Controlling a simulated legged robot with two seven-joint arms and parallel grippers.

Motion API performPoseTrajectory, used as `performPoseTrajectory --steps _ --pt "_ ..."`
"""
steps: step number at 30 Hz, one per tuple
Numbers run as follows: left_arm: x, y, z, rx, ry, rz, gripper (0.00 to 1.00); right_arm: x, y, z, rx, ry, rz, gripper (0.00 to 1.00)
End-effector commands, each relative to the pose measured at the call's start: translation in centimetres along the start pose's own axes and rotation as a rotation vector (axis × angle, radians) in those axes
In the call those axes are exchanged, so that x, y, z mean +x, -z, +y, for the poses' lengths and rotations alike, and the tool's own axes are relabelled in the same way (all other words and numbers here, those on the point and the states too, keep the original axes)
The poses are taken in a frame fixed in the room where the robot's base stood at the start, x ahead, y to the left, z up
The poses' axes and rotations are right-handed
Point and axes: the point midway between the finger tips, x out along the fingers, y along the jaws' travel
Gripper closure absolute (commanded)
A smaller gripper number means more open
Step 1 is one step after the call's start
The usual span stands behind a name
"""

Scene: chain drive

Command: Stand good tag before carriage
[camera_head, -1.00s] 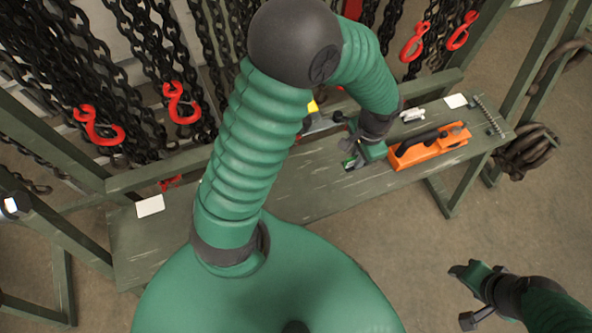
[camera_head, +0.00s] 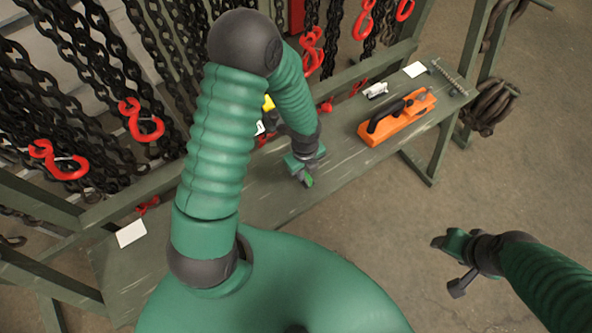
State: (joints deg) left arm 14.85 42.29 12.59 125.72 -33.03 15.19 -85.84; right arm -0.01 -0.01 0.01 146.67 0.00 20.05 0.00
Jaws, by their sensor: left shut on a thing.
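My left gripper (camera_head: 305,177) is over the middle of the green bench (camera_head: 240,200), pointing down at its front part. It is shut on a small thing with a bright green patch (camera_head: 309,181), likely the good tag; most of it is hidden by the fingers. An orange body with a black handle (camera_head: 398,117) lies on the bench to the right, apart from the gripper; I cannot tell whether it is the carriage. My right gripper (camera_head: 447,243) is over the floor in front of the bench; its jaw opening is not clear.
Black chains with red hooks (camera_head: 140,120) hang behind the bench. A yellow piece (camera_head: 268,103) shows partly behind my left arm. A small pale object (camera_head: 375,90) and white cards (camera_head: 131,233) lie on the bench. The bench between gripper and orange body is clear.

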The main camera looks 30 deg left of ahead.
Motion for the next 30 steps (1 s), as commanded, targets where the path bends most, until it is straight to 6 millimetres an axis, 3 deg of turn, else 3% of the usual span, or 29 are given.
performPoseTrajectory --steps 5,12,20,21,25,30 --pt "0.3 -2.4 1.0 -0.001 0.001 0.000 1.00 -0.4 0.1 0.0 0.000 0.000 0.000 0.45" --pt "3.8 -2.6 1.1 0.002 0.000 0.000 1.00 0.1 0.0 0.0 0.001 0.000 0.000 0.45" --pt "4.0 -2.6 1.1 0.000 0.001 -0.001 1.00 0.1 0.0 0.0 0.000 0.000 0.000 0.45" --pt "3.9 -2.6 1.1 0.000 0.002 -0.001 0.84 0.1 0.0 0.0 0.000 0.000 0.000 0.45" --pt "3.8 -2.6 1.1 0.000 0.001 -0.001 0.68 0.1 0.0 0.0 0.000 0.000 0.000 0.45" --pt "3.8 -2.6 1.0 0.000 0.001 -0.001 0.68 0.1 0.0 0.0 0.000 0.000 0.000 0.45"
